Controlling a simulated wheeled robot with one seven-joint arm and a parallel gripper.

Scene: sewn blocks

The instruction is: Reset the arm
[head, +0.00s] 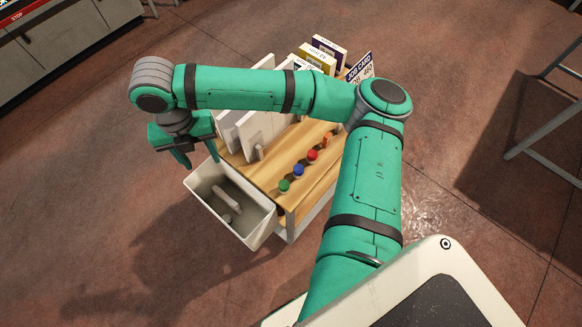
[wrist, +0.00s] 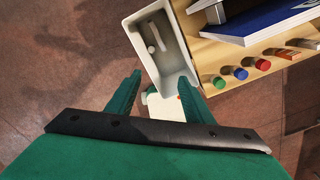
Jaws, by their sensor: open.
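My arm (head: 235,88) is green with dark bands and stretches from my white body across the wooden cart to the left. My gripper (head: 197,158) hangs at its end, by the cart's left side and above the far end of the white bin. Its two fingers are apart and hold nothing. In the wrist view the gripper (wrist: 160,100) has one finger at the left and one at the right, with part of the floor and the white bin beyond them.
The white bin (head: 262,232) holds pale objects and adjoins the wooden cart (head: 262,174). Green (head: 284,186), blue (head: 298,171) and red (head: 313,156) pieces line the cart's edge. Upright boards, boxes and a job card (head: 360,68) stand there. Floor left of the bin is clear.

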